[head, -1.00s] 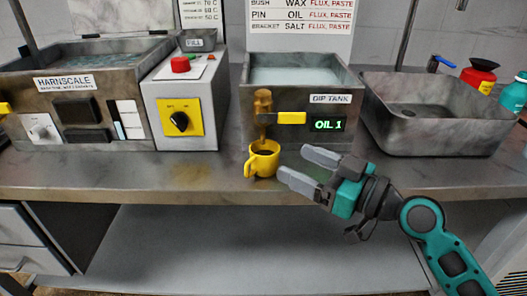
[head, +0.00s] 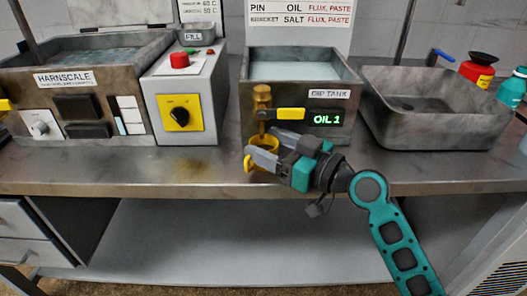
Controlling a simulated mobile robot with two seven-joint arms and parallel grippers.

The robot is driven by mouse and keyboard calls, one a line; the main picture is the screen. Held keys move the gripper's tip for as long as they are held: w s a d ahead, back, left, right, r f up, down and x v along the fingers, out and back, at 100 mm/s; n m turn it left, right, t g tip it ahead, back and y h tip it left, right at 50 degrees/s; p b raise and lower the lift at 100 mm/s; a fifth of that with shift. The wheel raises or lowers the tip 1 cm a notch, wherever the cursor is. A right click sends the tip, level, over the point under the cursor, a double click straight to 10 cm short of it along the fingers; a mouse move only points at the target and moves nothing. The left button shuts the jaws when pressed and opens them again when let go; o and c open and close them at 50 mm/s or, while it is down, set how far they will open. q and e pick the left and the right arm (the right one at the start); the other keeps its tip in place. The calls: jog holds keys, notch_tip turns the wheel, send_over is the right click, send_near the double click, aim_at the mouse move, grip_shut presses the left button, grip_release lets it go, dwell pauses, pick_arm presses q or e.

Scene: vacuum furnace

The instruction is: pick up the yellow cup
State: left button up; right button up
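The yellow cup (head: 267,142) stands upright at the front of the bench, below the brass tap (head: 262,103) of the dip tank (head: 292,97). My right gripper (head: 263,143) reaches in from the right with its two grey fingers spread, one on the near side and one on the far side of the cup. The fingers hide most of the cup; its rim and part of its handle show. I cannot tell whether either finger touches it.
The tap's yellow lever (head: 291,113) and the OIL 1 display are just above the gripper. A grey basin (head: 435,115) stands to the right. The Harnscale bath (head: 75,95) and a control box (head: 181,110) stand to the left. The bench front (head: 150,178) is clear.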

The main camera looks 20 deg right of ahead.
jog(key=c, duration=0.7)
jog(key=shift+r, duration=0.1)
jog(key=shift+c, duration=0.6)
jog(key=shift+r, duration=0.1)
